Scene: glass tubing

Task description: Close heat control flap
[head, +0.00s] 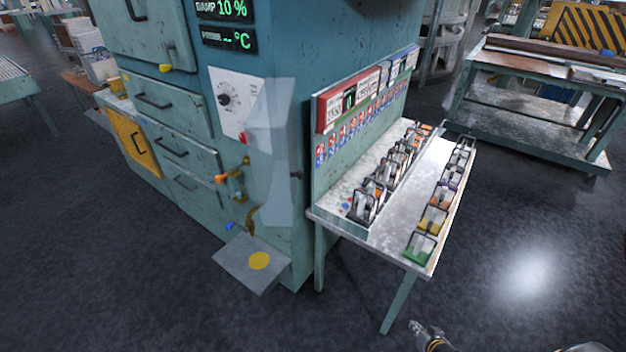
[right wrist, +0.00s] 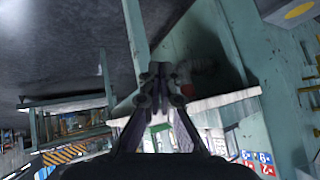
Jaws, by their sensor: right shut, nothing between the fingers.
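The teal machine (head: 262,60) stands left of centre in the head view. Its lit displays read "10%" and "-- °C". A white panel (head: 236,88) on its front carries a round dial (head: 224,100), with a red knob (head: 242,138) near its lower edge. A pale translucent panel (head: 277,165) covers part of the front corner. I cannot tell for sure which part is the heat control flap. My right gripper (head: 418,328) is low at the bottom edge, well away from the machine front. In the right wrist view my right gripper (right wrist: 160,78) is shut and empty. My left gripper is out of view.
A bench (head: 398,246) with rows of small holders stands against the machine, between its front and my right gripper. Orange (head: 221,179) and blue (head: 229,226) handles stick out above a grey plate (head: 240,270) with a yellow disc. Open floor lies right, before a workbench (head: 540,125).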

